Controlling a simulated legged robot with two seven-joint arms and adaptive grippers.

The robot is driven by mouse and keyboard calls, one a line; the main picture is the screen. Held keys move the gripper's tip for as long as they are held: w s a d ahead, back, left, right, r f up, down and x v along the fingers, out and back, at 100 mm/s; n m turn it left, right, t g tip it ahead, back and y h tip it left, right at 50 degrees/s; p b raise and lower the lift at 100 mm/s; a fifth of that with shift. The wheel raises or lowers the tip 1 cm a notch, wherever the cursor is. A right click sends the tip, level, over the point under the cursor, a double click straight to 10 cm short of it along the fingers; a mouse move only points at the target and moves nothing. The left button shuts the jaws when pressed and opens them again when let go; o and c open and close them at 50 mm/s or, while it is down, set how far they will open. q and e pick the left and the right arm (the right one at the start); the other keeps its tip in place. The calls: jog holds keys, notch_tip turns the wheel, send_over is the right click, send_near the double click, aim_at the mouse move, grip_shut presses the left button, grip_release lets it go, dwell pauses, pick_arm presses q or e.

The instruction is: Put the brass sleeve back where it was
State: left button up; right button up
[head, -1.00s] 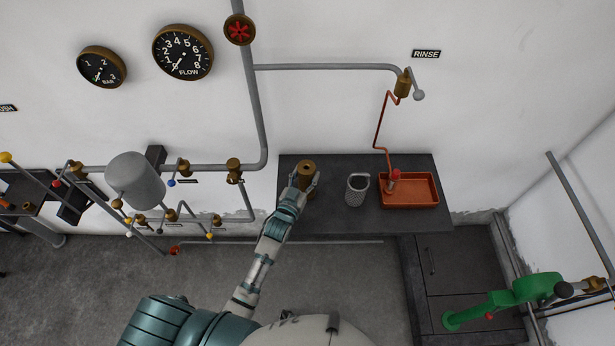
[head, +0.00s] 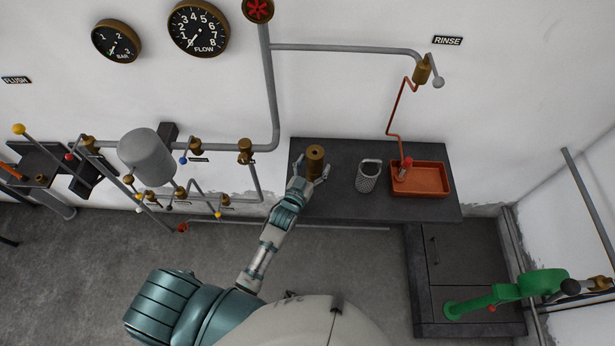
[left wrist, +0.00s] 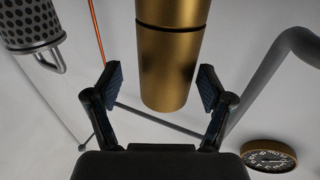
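The brass sleeve (head: 315,155) stands upright on the dark bench top (head: 345,150), left of the perforated cup. My left gripper (head: 313,166) is at its near side, with its fingers spread on either side of it. In the left wrist view the sleeve (left wrist: 172,75) fills the space between the open fingers (left wrist: 160,85), with a visible gap at the left finger and a very narrow one at the right. My right gripper is not in view.
A grey perforated cup (head: 367,180) with a handle stands right of the sleeve. A copper-red tray (head: 428,181) with a red-tipped piece (head: 405,165) lies further right, under the rinse pipe (head: 422,70). Pipes and valves (head: 165,190) crowd the left wall. Bare bench lies between sleeve and cup.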

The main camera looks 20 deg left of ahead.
pick_arm(q)
jog(key=s+a, duration=0.1)
jog(key=s, duration=0.9)
jog(key=shift+b, duration=0.3)
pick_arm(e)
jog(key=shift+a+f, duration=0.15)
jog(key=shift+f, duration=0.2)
pick_arm(q)
jog(key=shift+a, duration=0.1)
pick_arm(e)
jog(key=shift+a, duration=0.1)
